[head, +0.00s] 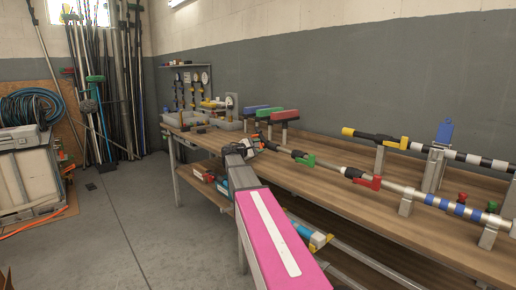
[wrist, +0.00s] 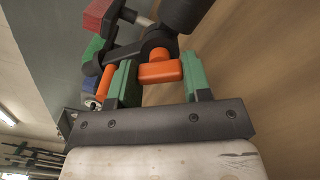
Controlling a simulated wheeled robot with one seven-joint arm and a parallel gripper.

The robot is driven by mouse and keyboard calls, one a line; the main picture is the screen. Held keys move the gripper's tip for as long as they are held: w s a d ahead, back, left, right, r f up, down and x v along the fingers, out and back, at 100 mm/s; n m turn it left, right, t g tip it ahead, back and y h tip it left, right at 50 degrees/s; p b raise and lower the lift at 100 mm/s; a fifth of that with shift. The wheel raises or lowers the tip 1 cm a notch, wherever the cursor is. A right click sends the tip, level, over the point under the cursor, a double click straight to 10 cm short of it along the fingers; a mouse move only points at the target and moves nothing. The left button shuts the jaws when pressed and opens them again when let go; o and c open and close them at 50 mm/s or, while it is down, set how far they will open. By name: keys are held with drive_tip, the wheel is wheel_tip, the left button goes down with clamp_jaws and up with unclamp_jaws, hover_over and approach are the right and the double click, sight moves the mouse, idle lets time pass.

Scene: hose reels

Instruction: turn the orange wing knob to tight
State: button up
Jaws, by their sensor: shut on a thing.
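The orange wing knob (wrist: 160,71) sits below a black clamp body (wrist: 158,43) in the wrist view. My gripper (wrist: 160,82) has its green fingers on either side of the knob and is shut on it. An orange rod (wrist: 105,82) shows beside the left finger, outside the grip. The knob is too small to make out clearly there. I cannot read how tight the knob is.
The pole with green (head: 307,161) and red (head: 367,181) clamps runs along the wooden bench (head: 330,187). Blue, green and red blocks on stands (head: 285,115) rise behind my gripper. Grey bins (head: 184,118) stand at the bench's far end.

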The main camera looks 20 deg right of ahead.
drive_tip(key=m, duration=0.3)
drive_tip(key=shift+m, duration=2.2)
drive_tip(key=o, duration=0.9)
drive_tip(key=shift+a, duration=0.1)
drive_tip(key=v, duration=1)
drive_tip(key=shift+s+a, duration=0.2)
drive_tip(key=shift+a, duration=0.15)
